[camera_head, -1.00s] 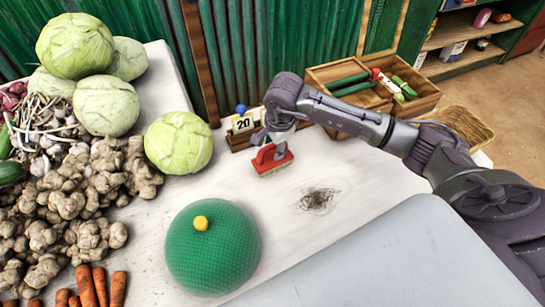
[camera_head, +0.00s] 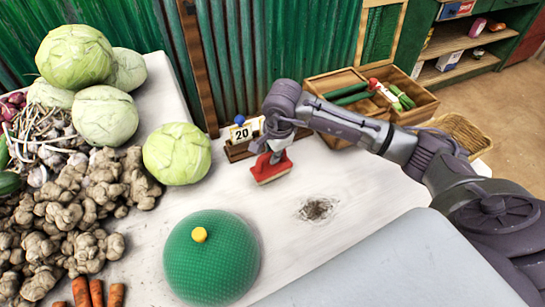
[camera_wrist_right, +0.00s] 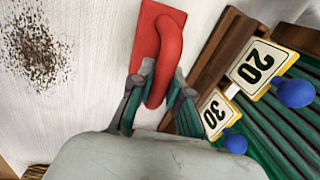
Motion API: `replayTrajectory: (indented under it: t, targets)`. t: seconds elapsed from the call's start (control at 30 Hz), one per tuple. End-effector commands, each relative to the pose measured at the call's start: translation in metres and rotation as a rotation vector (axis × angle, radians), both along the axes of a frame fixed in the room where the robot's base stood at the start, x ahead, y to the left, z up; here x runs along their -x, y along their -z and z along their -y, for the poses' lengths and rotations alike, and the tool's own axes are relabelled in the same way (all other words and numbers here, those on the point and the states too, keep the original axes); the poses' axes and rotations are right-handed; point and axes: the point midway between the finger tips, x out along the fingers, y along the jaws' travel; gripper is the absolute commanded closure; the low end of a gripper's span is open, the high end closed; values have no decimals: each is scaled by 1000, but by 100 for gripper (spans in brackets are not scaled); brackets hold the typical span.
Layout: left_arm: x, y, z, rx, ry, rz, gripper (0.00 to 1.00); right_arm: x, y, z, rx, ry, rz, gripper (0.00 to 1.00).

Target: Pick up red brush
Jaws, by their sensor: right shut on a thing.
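The red brush (camera_head: 271,169) has a red block, a red handle and pale bristles below. It is at the middle of the white table, in front of the number-card holder. My right gripper (camera_head: 277,151) comes down on it from above and is shut on its handle. In the right wrist view the gripper's fingers (camera_wrist_right: 155,100) sit on both sides of the red brush's handle (camera_wrist_right: 168,55). Whether the bristles touch the table I cannot tell. My left gripper is not in view.
A dark speckled patch of dirt (camera_head: 317,209) lies right of the brush. A green dome with a yellow knob (camera_head: 211,262) is in front. A cabbage (camera_head: 177,154) is to the left. A wooden crate (camera_head: 417,106) with vegetables stands behind the arm. Number cards (camera_head: 242,132) are close behind the brush.

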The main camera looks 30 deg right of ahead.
Motion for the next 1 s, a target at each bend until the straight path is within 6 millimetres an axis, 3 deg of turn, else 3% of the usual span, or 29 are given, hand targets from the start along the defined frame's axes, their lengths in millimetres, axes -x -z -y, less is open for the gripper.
replayTrajectory:
  t: [0.2, 0.6, 1.0]
  targets:
    - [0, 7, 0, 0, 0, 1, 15, 2, -35, 4, 2, 0, 6, 100]
    - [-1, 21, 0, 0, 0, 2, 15, 71, -83, 55, 4, 2, 2, 100]
    - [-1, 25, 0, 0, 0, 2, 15, 93, -101, 70, -1, 0, 0, 100]
